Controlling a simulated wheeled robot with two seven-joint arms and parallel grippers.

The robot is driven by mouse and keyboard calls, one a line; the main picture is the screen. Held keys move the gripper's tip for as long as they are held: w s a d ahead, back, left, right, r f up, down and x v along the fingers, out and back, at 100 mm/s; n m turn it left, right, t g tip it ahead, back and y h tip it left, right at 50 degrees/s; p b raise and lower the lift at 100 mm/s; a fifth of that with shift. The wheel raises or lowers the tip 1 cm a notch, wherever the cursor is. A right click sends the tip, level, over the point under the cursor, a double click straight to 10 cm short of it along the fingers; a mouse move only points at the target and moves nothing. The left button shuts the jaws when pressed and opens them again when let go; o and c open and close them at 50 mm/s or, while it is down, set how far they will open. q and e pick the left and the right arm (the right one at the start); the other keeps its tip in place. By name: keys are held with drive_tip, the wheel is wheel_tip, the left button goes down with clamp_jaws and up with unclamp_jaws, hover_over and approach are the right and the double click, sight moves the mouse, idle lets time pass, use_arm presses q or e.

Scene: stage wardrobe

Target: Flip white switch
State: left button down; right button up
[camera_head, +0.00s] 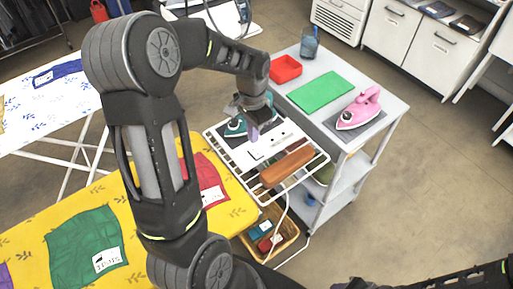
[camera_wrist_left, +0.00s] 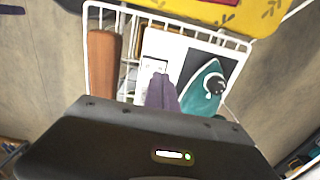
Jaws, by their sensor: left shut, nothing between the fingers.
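A white panel (camera_head: 270,148) with small switch plates lies on the white wire rack (camera_head: 318,172) at the end of the yellow ironing board. In the left wrist view the white switch plate (camera_wrist_left: 153,68) shows just beyond my fingertips, its lower part hidden by them. My left gripper (camera_head: 253,134) is shut and empty, pointing down over the panel; its purple-grey fingers also show in the left wrist view (camera_wrist_left: 163,90). I cannot tell whether they touch the switch. Part of my right arm shows dark at the lower right edge; its fingers cannot be made out.
A teal iron (camera_wrist_left: 208,88) on a dark pad and a brown roll (camera_head: 287,166) flank the panel. A basket (camera_head: 292,234) stands below. Floor at right is clear.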

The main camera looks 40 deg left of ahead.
use_arm(q)
drive_tip(key=shift+r+p, duration=0.75)
drive_tip(key=shift+r, duration=0.6)
